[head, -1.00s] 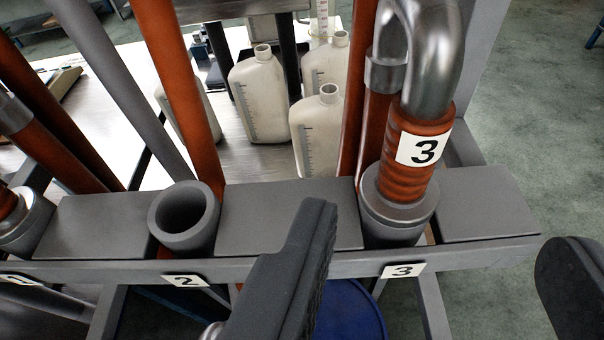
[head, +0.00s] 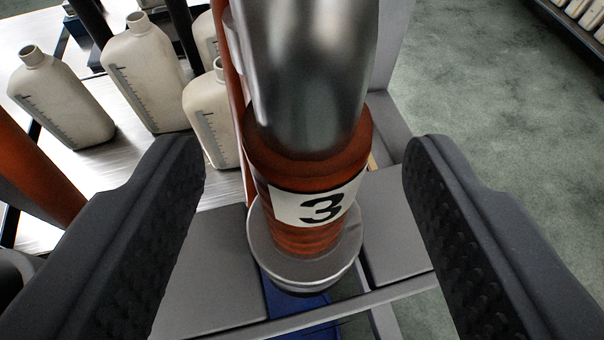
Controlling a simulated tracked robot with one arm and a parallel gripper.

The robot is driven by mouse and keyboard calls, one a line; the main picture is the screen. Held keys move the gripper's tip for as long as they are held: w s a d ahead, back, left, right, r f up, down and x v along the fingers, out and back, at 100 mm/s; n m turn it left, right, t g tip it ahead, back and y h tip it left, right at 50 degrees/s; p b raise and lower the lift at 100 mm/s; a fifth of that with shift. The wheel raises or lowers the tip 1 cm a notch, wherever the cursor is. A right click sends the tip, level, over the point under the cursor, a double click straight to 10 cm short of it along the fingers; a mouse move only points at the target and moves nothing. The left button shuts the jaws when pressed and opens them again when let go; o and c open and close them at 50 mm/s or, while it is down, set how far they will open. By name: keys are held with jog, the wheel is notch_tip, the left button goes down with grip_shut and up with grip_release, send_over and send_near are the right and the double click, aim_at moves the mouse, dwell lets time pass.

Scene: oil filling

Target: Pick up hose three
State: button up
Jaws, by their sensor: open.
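Hose three (head: 309,180) stands in the middle of the head view. It has an orange ribbed grip with a white "3" label and a shiny bent metal pipe (head: 310,70) on top. Its lower end sits in a grey round holder (head: 306,262) on the rack. My gripper (head: 303,160) is open, one finger to the left of the hose and one to the right. Both fingers are apart from the hose, with a visible gap on each side.
Several pale bottles (head: 145,75) stand on a table at the upper left. Another orange hose (head: 35,175) is at the left edge. Green floor (head: 480,100) lies open at the right.

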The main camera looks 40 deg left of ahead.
jog(key=shift+p+x, duration=0.55)
jog(key=shift+x, duration=1.8)
jog(key=shift+r, duration=0.2)
grip_shut()
